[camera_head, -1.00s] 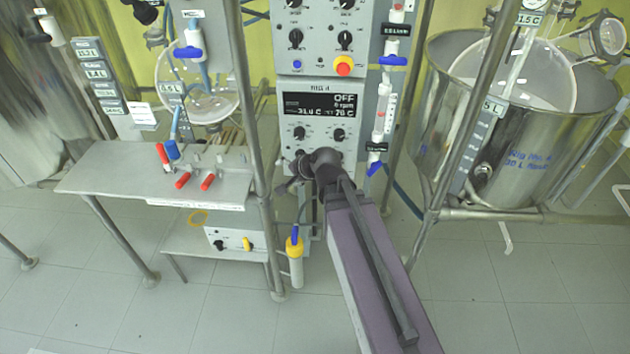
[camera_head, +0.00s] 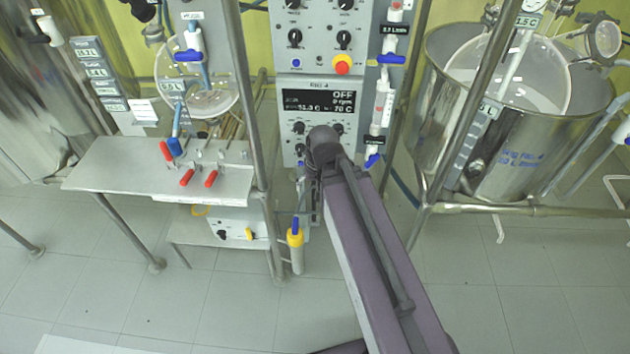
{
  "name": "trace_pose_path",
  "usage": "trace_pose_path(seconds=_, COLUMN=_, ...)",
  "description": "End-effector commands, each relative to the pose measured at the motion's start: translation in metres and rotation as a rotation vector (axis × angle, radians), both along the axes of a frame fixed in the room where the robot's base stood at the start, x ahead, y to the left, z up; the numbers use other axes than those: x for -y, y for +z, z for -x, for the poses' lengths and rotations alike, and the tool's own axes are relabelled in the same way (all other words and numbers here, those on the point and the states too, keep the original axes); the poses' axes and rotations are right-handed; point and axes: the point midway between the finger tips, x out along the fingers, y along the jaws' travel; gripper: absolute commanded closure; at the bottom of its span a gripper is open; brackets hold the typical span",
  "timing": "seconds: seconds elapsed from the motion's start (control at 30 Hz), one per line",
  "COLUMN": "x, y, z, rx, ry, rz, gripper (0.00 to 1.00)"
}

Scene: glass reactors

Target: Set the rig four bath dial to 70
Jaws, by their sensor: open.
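The rig four control panel (camera_head: 317,83) stands upright at the centre, marked "RIG 4". Its black display (camera_head: 318,103) reads OFF and 0 rpm; its small bottom line looks like 51.3 C with 70 C at the right. Under the display are a left knob (camera_head: 298,128) and a right knob (camera_head: 338,128); their labels are too small to read, so I cannot tell which is the bath dial.
An upper panel with a red-yellow button (camera_head: 342,64) sits above. A steel tub (camera_head: 530,150) stands right and a bench with red-handled valves (camera_head: 150,178) left. Metal posts (camera_head: 250,130) flank the panel. Front floor is clear.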

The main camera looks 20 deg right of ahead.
Motion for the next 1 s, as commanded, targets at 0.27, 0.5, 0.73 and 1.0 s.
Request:
trace_pose_path(seconds=0.27, x=0.006, y=0.004, z=0.009, rx=-0.041, ry=0.046, rz=0.041, gripper=0.07)
trace_pose_path(seconds=0.5, x=0.006, y=0.004, z=0.009, rx=-0.041, ry=0.046, rz=0.041, gripper=0.07)
trace_pose_path(seconds=0.73, x=0.012, y=0.013, z=0.021, rx=-0.093, ry=0.100, rz=0.086, gripper=0.07)
trace_pose_path(seconds=1.0, x=0.016, y=0.013, z=0.026, rx=-0.118, ry=0.125, rz=0.108, gripper=0.07)
